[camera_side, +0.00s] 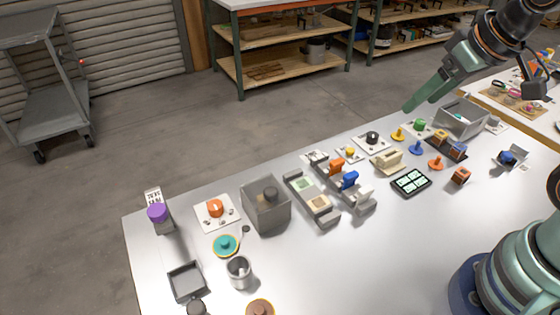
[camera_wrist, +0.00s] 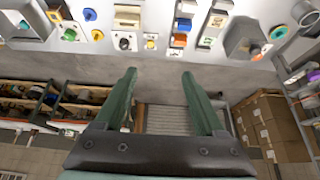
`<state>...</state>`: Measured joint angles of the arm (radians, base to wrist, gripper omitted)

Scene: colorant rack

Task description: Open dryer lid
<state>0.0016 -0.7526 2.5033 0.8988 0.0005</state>
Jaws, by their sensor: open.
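A grey box with a dark round knob on its top (camera_side: 266,210) stands at the left-middle of the white table and looks like the dryer with its lid shut. It also shows at the upper right of the wrist view (camera_wrist: 238,38). My gripper (camera_side: 407,107) is raised above the far edge of the table, well to the right of that box in the side view. In the wrist view its two green fingers (camera_wrist: 158,75) are apart with nothing between them. It touches nothing.
An open grey bin (camera_side: 462,120) stands at the table's far right. Slotted grey racks (camera_side: 312,198) with coloured blocks, a dark tray (camera_side: 411,182) and several knobs lie between bin and box. A metal cup (camera_side: 239,271) stands in front of the box. The front middle of the table is clear.

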